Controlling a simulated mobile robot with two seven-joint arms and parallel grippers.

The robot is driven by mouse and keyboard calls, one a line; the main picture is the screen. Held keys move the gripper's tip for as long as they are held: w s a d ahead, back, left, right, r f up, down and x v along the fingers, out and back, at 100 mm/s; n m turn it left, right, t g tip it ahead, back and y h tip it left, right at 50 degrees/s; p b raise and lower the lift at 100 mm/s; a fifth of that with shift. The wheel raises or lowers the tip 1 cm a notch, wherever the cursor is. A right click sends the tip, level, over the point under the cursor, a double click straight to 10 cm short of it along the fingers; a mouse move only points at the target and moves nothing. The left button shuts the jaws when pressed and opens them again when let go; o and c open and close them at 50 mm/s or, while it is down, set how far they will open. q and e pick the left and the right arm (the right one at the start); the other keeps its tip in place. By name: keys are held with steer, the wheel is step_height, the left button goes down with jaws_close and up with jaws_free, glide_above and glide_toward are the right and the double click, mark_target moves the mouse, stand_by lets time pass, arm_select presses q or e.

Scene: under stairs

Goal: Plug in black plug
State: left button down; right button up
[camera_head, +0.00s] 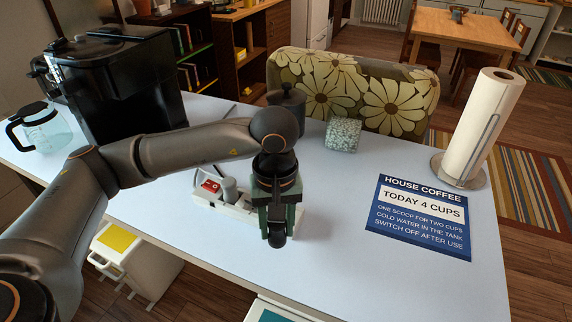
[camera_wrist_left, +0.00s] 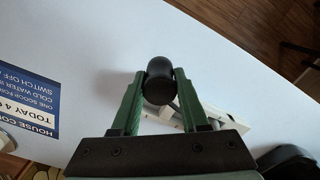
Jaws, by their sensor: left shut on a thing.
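My left gripper (camera_head: 277,222) points down over the right end of a white power strip (camera_head: 240,211) on the counter. Its green fingers are shut on the black plug (camera_head: 277,241), which also shows between the fingertips in the left wrist view (camera_wrist_left: 160,82). The strip has a red switch (camera_head: 210,186) at its left end and a grey plug (camera_head: 229,187) standing in it. In the left wrist view part of the strip (camera_wrist_left: 220,113) lies behind the right finger. The gripper hides the strip's right part, and I cannot tell the plug's height above it. My right gripper is not in view.
A black coffee machine (camera_head: 120,85) and a glass jug (camera_head: 40,130) stand at the left. A dark canister (camera_head: 287,103) and a speckled block (camera_head: 343,135) are behind the arm. A blue sign (camera_head: 422,215) and a paper towel roll (camera_head: 480,125) are at the right. The front-middle counter is clear.

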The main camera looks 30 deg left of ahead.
arm_select(q)
steer(key=n, duration=0.1)
steer(key=w+n, duration=0.1)
steer(key=shift+r+n, duration=0.3)
steer(key=shift+r, duration=0.1)
steer(key=shift+w+r+n+p, duration=0.25)
steer(key=shift+n+p, duration=0.05)
steer(key=shift+n, duration=0.7)
steer(key=w+a+r+n+p, duration=0.1)
steer(key=w+r+n+p, duration=0.15)
steer(key=n, duration=1.05)
steer(key=w+a+r+n+p, duration=0.1)
steer(key=w+a+r+n, duration=0.15)
steer(key=n, duration=0.95)
steer(key=shift+w+d+f+b, duration=0.1)
steer(key=shift+d+f+b, duration=0.05)
steer(key=shift+f+b, duration=0.55)
steer(key=shift+w+d+f+b, duration=0.15)
steer(key=shift+f+b, duration=0.25)
steer(key=shift+f, duration=0.45)
steer(key=shift+s+d+f+b, duration=0.1)
steer(key=shift+d+f+b, duration=0.1)
steer(key=shift+f+b, duration=0.8)
steer(key=shift+f, duration=0.3)
steer(key=shift+f+b, duration=0.15)
steer(key=shift+b, duration=0.25)
